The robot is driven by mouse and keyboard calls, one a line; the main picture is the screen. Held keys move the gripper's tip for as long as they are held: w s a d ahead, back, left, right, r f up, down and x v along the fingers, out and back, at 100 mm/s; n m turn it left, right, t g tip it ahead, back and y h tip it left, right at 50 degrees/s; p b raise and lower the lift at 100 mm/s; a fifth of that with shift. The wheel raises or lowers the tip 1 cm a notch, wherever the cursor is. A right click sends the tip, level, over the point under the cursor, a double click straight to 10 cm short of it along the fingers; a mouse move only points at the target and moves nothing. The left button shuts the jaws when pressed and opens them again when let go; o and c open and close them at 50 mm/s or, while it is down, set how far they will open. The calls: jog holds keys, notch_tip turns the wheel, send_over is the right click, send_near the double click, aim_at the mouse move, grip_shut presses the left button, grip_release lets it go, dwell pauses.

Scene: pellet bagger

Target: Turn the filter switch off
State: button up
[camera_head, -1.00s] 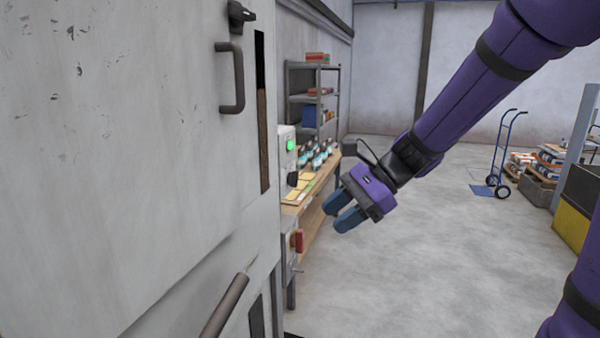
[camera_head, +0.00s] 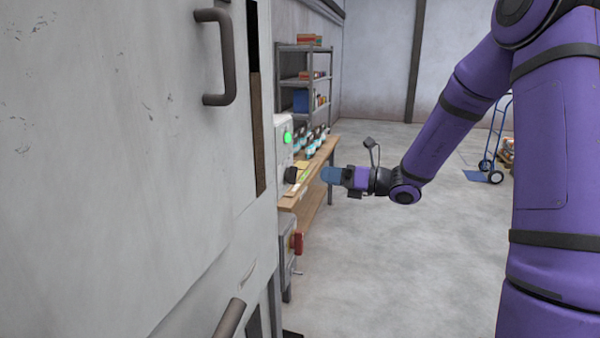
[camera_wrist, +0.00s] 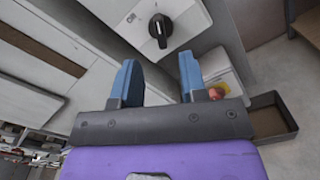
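A black rotary switch knob (camera_wrist: 160,28) on a pale control box (camera_wrist: 188,22) shows at the top of the wrist view, ahead of my fingertips. In the head view the black knob (camera_head: 291,175) sits on the side of the box, below a lit green button (camera_head: 288,137). My gripper (camera_head: 330,175) is right of the knob with its blue fingers pointing at it. In the wrist view the fingers of my gripper (camera_wrist: 160,72) are apart with nothing between them. A gap shows between fingers and knob. I cannot read the knob's markings.
Below is another box with a red handle (camera_head: 297,243); red also shows in the wrist view (camera_wrist: 216,93). A wooden workbench (camera_head: 312,205) with bottles (camera_head: 312,145) and a shelf (camera_head: 306,80) stand behind. A large grey cabinet (camera_head: 120,180) with handles fills the left.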

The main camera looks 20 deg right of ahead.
aim_at(297, 172)
jog(key=x, duration=0.8)
jog(key=shift+c, duration=0.4)
grip_shut()
